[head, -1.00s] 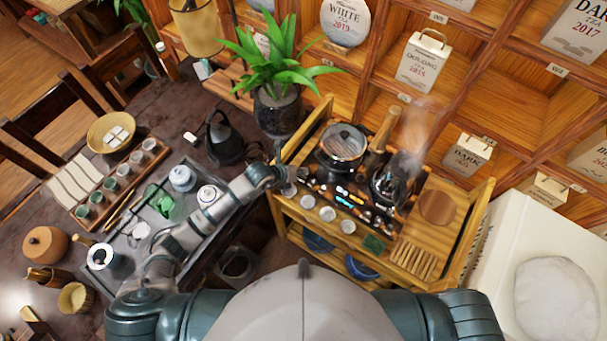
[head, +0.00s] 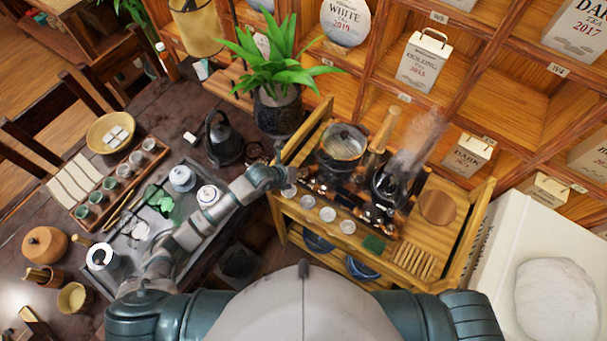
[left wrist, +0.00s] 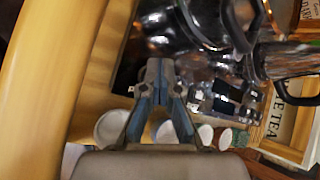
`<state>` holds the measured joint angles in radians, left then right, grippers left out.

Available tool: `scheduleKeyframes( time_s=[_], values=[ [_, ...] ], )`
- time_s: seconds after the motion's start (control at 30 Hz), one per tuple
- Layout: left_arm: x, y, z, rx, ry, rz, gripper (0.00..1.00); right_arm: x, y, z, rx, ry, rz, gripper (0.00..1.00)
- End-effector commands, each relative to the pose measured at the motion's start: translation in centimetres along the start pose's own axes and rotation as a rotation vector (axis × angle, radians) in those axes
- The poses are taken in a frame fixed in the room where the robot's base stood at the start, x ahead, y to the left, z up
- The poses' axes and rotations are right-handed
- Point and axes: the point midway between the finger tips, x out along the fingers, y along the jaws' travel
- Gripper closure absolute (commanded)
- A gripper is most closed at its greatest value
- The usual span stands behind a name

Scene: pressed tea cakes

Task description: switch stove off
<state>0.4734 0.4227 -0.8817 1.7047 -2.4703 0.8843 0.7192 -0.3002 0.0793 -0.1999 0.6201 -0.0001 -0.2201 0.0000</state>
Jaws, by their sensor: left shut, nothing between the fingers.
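The dark stove (head: 325,190) sits on a wooden cart, with a glass-lidded pot (head: 342,145) and a dark glass kettle (head: 388,186) on it. Its front panel shows no lit display now. My left gripper (head: 290,178) is at the stove's left front end, small and partly hidden by its own wrist in the head view. In the left wrist view my left gripper (left wrist: 158,68) is shut and empty, its tips over or near the dark stove surface (left wrist: 128,72). I cannot tell whether they touch it. My right gripper is not in view.
Several small white cups (head: 328,214) stand along the cart's front edge; they also show below the fingers in the left wrist view (left wrist: 110,126). A potted plant (head: 278,110) stands behind my left wrist. A round wooden board (head: 437,207) lies right of the stove. Steam (head: 420,132) rises by the kettle.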

Motion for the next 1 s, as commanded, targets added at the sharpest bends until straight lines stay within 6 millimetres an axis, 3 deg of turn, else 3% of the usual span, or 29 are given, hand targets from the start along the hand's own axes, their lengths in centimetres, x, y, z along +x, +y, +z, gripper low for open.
scheduleKeyframes(
  time_s=[0.3, 0.67, 1.0],
  values=[
    [-1.0, -0.7, 0.7, 0.0, 0.001, 0.0, 1.0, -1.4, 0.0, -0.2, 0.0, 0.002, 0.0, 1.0],
    [-1.1, -0.8, 0.8, 0.0, 0.0, 0.0, 1.0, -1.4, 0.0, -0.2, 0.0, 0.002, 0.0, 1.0],
    [-3.3, -2.4, 2.4, 0.0, -0.001, -0.001, 1.0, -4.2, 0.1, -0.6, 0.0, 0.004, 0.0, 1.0]
  ],
)
